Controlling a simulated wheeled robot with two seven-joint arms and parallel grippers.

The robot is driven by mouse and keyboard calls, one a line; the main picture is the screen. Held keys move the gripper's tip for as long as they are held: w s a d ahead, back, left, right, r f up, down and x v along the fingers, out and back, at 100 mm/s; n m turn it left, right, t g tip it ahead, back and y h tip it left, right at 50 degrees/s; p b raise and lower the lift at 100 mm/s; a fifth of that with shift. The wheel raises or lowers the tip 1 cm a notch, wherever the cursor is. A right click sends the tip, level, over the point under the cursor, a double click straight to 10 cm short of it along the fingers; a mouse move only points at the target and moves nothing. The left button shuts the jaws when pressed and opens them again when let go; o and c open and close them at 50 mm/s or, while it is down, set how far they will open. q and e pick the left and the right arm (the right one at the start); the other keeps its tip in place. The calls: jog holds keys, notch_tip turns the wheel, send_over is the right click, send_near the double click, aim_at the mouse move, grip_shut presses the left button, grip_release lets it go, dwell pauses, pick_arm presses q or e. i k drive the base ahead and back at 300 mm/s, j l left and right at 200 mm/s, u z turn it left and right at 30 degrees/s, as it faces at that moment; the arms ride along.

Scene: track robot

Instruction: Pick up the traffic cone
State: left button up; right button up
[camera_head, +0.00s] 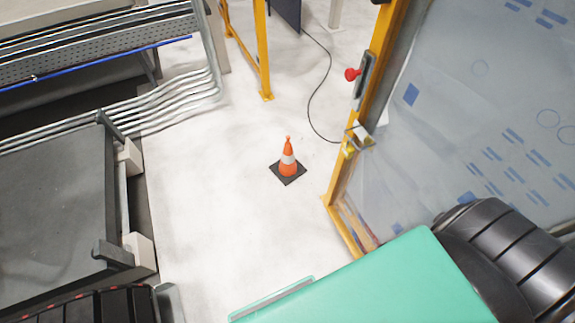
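The traffic cone (288,158) stands upright on the pale floor, near the middle of the head view. It is orange with a white band and sits on a dark square base. Nothing touches it, and all of it is visible from above. Neither of my grippers shows in this view.
A yellow-framed panel (337,200) with a red knob (352,74) rises right of the cone. A black cable (312,98) lies on the floor behind it. A grey conveyor-like structure (60,215) and pipes (185,98) are at left. Floor around the cone is clear.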

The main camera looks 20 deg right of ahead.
aim_at(289, 168)
jog(key=z, duration=1.5)
jog(key=i+j+z, duration=0.15)
jog(key=j+z, duration=0.7)
jog(key=z, duration=0.15)
jog(key=j+z, duration=1)
jog(key=k+j, duration=0.15)
jog(key=j, duration=0.25)
jog(key=k+j, duration=0.15)
jog(key=j, duration=0.2)
jog(key=k+j+z, duration=0.1)
jog(key=j, duration=0.3)
jog(key=k+j, duration=0.25)
jog(key=j, duration=0.15)
